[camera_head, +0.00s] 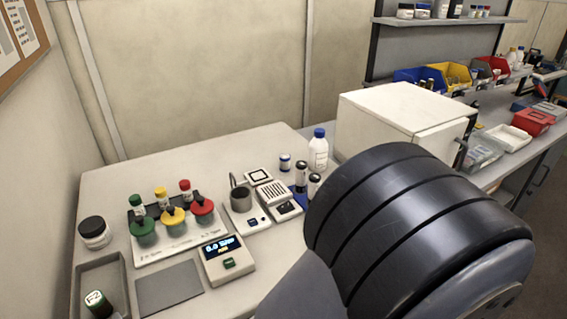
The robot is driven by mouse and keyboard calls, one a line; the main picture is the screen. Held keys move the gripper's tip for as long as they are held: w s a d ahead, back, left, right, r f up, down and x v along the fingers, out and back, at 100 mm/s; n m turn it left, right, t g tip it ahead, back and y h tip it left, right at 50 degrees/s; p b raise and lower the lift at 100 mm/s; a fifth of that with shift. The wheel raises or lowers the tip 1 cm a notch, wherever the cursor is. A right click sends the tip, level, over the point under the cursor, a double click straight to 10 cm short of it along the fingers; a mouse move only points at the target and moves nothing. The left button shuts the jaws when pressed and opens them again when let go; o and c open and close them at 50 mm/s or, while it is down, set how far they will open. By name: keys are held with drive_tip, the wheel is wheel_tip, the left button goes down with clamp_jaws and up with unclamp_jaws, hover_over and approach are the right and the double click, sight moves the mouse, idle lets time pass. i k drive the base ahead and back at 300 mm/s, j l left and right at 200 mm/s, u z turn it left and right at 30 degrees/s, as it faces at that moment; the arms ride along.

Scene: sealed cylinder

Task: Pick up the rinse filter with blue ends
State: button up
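No cylinder here shows clearly as the rinse filter. A small white cylinder with a dark blue band (285,162) stands upright behind the grey block device on the bench. A taller dark cylinder with pale parts (301,177) stands to its right, and another pale, dark-topped one (314,184) is beside that, partly hidden by my arm. They are too small to tell which has blue ends. My dark arm link fills the lower right foreground. My gripper is not visible.
A blue-capped bottle (318,152) and a white box (405,115) stand behind the cylinders. Left are a rack with coloured caps (180,236), a scale (228,262), a metal cup (240,199), a dark-lidded jar (94,232) and a grey tray (122,275). The back left bench is clear.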

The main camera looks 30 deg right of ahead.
sight(285, 158)
drive_tip(key=l+u, duration=0.4)
drive_tip(key=k+l+u, duration=0.1)
drive_tip(key=l+u, duration=0.3)
drive_tip(key=k+l+u, duration=0.15)
drive_tip(key=l+u, duration=0.25)
